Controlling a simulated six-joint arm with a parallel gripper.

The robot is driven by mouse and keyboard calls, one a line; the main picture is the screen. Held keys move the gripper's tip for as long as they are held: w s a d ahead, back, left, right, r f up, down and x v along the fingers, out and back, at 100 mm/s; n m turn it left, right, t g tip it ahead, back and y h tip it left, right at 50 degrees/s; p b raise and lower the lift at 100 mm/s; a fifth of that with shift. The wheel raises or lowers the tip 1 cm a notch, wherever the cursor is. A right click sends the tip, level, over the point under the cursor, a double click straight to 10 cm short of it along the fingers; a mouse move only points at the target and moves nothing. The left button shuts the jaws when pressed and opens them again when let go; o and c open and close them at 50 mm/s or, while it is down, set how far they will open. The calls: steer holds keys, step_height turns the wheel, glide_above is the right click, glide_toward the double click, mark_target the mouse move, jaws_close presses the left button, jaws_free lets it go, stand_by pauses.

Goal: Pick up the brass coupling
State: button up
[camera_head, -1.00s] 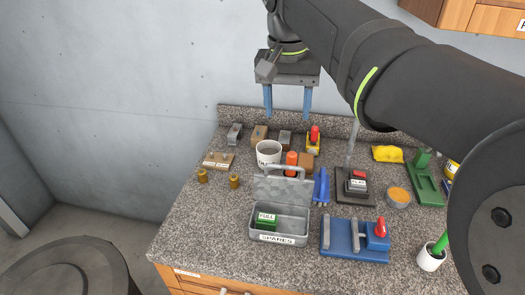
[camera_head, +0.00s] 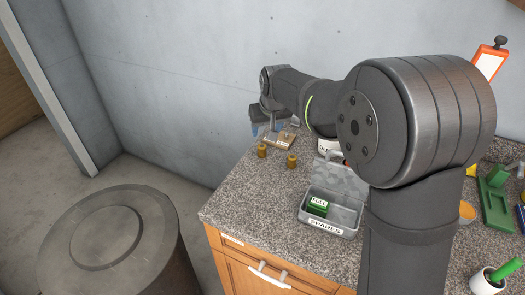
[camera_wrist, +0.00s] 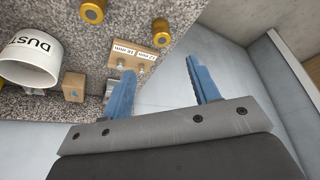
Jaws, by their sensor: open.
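Two brass-coloured cylindrical pieces stand on the speckled counter: the left one (camera_head: 262,151) and the right one (camera_head: 292,161). The frames do not show which is the coupling meant. Two round brass pieces also show near the top of the wrist view, a larger one (camera_wrist: 92,11) and a smaller one (camera_wrist: 160,30). A wooden block with mm labels (camera_head: 281,141) lies behind them and also shows in the wrist view (camera_wrist: 133,55). My gripper (camera_wrist: 160,64) is open and empty, its blue fingers apart near the block. In the head view it is partly hidden.
An open grey SPARES box (camera_head: 331,212) holding a green FULL piece (camera_head: 317,206) stands to the right. A white DUST mug (camera_wrist: 28,62) is near the block. The counter's front left is clear; a round drum (camera_head: 105,235) stands left, off the counter.

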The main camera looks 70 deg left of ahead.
mark_target(262, 146)
steer(key=x, duration=0.6)
steer(key=shift+a+f, duration=0.15)
steer(key=shift+f, duration=0.15)
steer(key=shift+x, duration=2.7)
steer(key=shift+s, duration=0.2)
steer(key=shift+c, duration=0.5)
steer(key=c, duration=1)
